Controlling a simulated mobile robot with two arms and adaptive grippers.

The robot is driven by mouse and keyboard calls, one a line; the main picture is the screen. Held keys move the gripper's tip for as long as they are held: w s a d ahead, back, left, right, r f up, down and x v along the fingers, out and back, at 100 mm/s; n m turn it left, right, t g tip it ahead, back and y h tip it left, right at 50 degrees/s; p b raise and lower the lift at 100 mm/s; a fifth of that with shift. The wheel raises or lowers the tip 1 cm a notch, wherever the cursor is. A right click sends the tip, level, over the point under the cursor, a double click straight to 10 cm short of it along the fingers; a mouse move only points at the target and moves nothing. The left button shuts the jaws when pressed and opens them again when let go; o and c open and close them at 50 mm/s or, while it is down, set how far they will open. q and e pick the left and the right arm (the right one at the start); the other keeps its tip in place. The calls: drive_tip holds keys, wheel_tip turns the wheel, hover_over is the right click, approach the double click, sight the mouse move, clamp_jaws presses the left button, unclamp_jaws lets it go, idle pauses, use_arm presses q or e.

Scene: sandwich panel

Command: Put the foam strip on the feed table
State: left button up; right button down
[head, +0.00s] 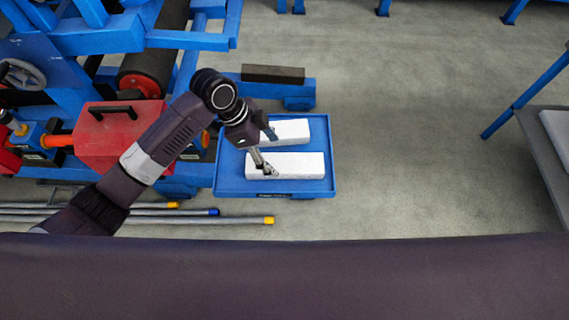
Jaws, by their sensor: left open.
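Two white foam strips lie on a blue flat-topped tray or cart, whose bare rim (275,190) shows at the front. The nearer foam strip (300,165) lies lengthwise across it, and the farther foam strip (292,129) lies behind, parallel to it. My left gripper (267,151) is open, its fingers pointing down over the left parts of the strips. One finger overlaps the near strip in the picture and the other the far strip; I cannot tell whether either touches. The gripper hides some of both strips. I cannot tell which surface is the feed table. My right gripper is not in view.
A blue machine frame with a dark roller (148,75) and a red housing (108,135) stands at the left. Several grey rods (190,220) lie front left. A grey table (543,150) with a pale slab (558,135) is at the right. The floor (420,150) between is clear.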

sight(285, 162)
use_arm(q)
drive_tip(key=shift+p+x, duration=0.3)
drive_tip(key=shift+x, duration=0.85)
drive_tip(key=p+x, duration=0.1)
drive_tip(key=x, duration=0.3)
drive_tip(key=shift+w+d+f+p, duration=0.1)
drive_tip(key=shift+w+d+p, duration=0.15)
drive_tip(key=shift+d+p, duration=0.15)
drive_tip(key=shift+d+f, duration=0.15)
drive_tip(key=shift+f, duration=0.25)
drive_tip(key=c, duration=1.4)
drive_tip(key=shift+w+r, duration=0.1)
drive_tip(key=shift+r, duration=0.05)
